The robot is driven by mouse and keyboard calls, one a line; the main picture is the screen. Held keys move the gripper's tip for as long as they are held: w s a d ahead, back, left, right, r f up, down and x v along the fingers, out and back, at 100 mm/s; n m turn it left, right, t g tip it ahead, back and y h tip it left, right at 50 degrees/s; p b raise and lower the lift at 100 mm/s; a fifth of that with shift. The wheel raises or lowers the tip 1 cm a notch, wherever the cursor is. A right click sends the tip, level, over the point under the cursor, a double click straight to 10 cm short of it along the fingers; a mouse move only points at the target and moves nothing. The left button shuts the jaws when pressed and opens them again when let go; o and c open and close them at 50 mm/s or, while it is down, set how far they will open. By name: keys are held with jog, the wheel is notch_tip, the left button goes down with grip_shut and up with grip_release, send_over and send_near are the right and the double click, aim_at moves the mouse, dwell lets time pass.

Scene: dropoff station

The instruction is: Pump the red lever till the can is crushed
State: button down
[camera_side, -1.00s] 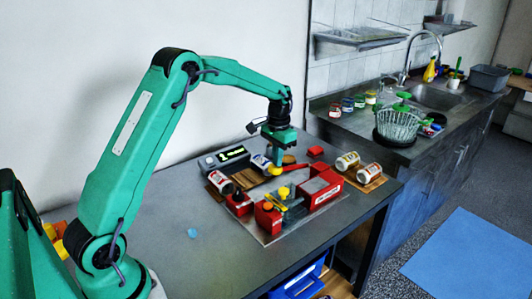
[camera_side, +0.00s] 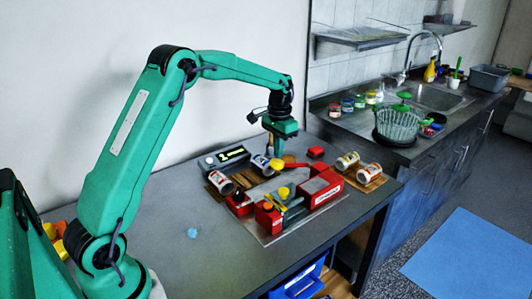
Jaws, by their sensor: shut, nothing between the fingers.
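The red can crusher (camera_side: 322,190) lies on a grey plate on the table, right of and nearer than my gripper. Which piece belongs to the red lever is hard to tell at this size. My gripper (camera_side: 278,150) points down, shut and empty, above the back-left side of the crusher. A can inside the crusher cannot be made out.
A dark-and-white can (camera_side: 221,182) and a blue-and-white can (camera_side: 260,163) are left of the crusher. Two more cans (camera_side: 347,160) (camera_side: 370,172) lie to the right. A grey display box (camera_side: 224,157) stands behind. The table's left part is mostly clear.

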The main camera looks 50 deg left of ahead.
jog(key=shift+r, duration=1.3)
jog(key=shift+r, duration=0.1)
jog(key=shift+s+d+r, duration=0.2)
jog(key=shift+r, duration=0.05)
jog(key=s+d+r+t, duration=0.3)
jog(key=s+d+r, duration=0.5)
jog(key=s+r, duration=0.4)
jog(key=s+d+f+t, duration=0.1)
jog(key=s+d+f, duration=0.1)
jog(key=s, duration=0.7)
jog(key=s+d+f+t, duration=0.1)
jog(key=s+d, duration=0.1)
jog(key=s, duration=0.7)
jog(key=shift+s+d+f+t, duration=0.15)
jog(key=shift+d+f+t, duration=0.15)
jog(key=shift+f, duration=0.05)
